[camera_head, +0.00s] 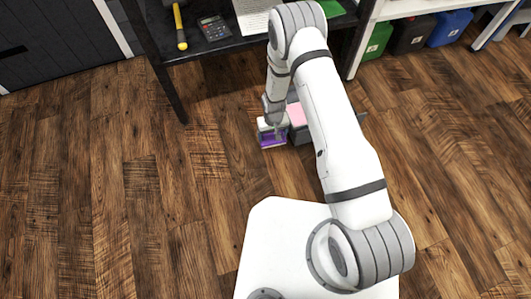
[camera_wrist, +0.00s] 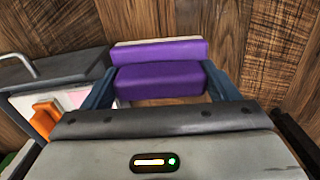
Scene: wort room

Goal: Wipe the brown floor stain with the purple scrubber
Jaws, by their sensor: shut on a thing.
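The purple scrubber (camera_wrist: 160,78) sits between the two blue-grey fingers of my gripper (camera_wrist: 160,72) in the wrist view, with a pale strip along its far edge. My gripper is shut on it. In the head view the purple scrubber (camera_head: 273,139) shows below my gripper (camera_head: 274,122), low near the floor just left of a dark container. I cannot tell whether it touches the floor. I cannot make out the brown stain against the brown wooden floor in either view.
A dark container (camera_head: 300,134) with pink contents stands right beside my gripper; in the wrist view its grey rim (camera_wrist: 60,72) is at left. A dark desk (camera_head: 235,42) holds a yellow-handled tool (camera_head: 179,25) and calculator (camera_head: 213,27). Open floor (camera_head: 110,190) lies left.

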